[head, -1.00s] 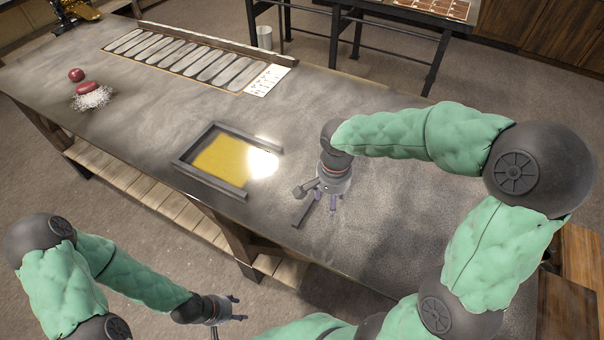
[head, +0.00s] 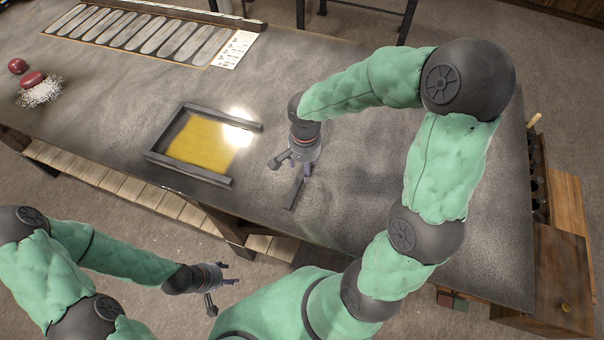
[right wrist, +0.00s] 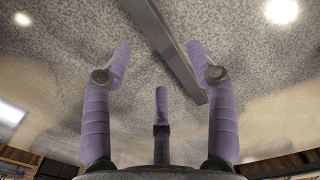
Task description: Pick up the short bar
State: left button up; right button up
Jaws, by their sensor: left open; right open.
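The short bar (head: 294,190) is a dark grey strip lying loose on the table, right of the framed yellow sheet. In the right wrist view the bar (right wrist: 165,42) runs diagonally between the fingertips of my right gripper. My right gripper (head: 303,168) points down over the bar's far end, partly hiding it. It also shows in the right wrist view (right wrist: 158,72), with its purple fingers spread and nothing between them held. My left gripper (head: 226,275) is open and empty, off the table's front edge at the lower left.
A dark three-sided frame (head: 170,131) surrounds a yellow sheet (head: 201,142) left of the bar. A rack of oval slots (head: 135,36) lies at the back. Red objects (head: 32,78) and white grains (head: 42,93) sit far left. The table right of the bar is clear.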

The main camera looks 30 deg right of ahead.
aim_at(303, 173)
jog(key=f, duration=0.3)
jog(key=shift+w+f+b, duration=0.2)
jog(key=shift+f+b, duration=0.15)
jog(key=shift+f, duration=0.05)
jog(key=shift+r, duration=0.1)
grip_shut()
